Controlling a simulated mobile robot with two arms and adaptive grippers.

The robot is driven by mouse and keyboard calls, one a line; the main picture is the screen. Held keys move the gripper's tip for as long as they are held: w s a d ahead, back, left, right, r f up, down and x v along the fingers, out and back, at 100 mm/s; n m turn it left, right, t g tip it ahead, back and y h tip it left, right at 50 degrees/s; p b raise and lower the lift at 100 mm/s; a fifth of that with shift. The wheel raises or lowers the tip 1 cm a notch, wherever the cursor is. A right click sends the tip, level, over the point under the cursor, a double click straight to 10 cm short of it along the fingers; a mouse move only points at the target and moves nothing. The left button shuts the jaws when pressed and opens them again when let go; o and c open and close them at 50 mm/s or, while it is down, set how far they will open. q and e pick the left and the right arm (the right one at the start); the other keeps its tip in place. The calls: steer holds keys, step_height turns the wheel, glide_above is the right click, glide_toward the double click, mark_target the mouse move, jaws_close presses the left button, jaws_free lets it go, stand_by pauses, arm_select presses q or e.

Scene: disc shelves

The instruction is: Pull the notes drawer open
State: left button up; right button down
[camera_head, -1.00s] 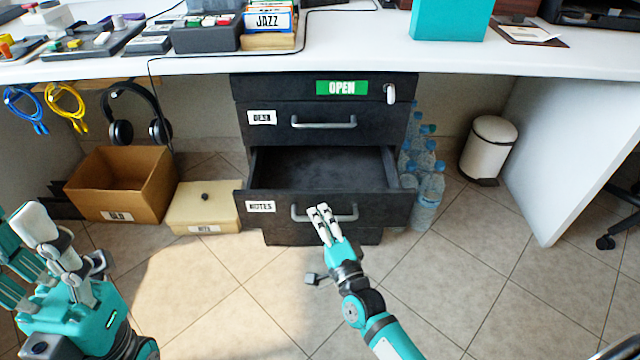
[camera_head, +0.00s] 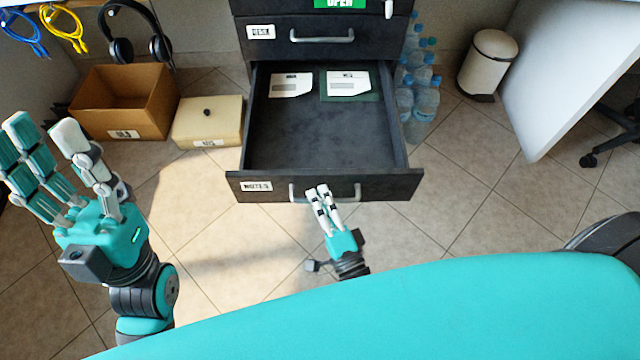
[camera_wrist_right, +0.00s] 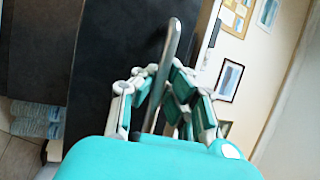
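The notes drawer (camera_head: 330,188), dark grey with a white NOTES label, stands well out from the cabinet. Two white cards (camera_head: 291,85) (camera_head: 347,84) lie at the back of its tray. My right gripper (camera_head: 323,195) is at the drawer's metal handle (camera_head: 296,193), its fingers hooked over the bar. In the right wrist view the handle (camera_wrist_right: 174,45) runs between the fingers (camera_wrist_right: 160,95), which are closed around it. My left gripper (camera_head: 60,140) is at the left of the head view, fingers extended, open and empty, away from the cabinet.
The closed upper drawer (camera_head: 390,38) is above. A cardboard box (camera_head: 125,100) and a cream lidded box (camera_head: 208,120) stand left of the cabinet. Water bottles (camera_head: 422,105) stand close to its right side, with a white bin (camera_head: 488,62) further right. Tiled floor in front is free.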

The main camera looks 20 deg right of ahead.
steer(key=shift+s+f, duration=0.15)
steer(key=shift+f, duration=0.05)
steer(key=c, duration=1.4)
jaws_free()
steer(key=shift+r, duration=0.1)
steer(key=v, duration=1.2)
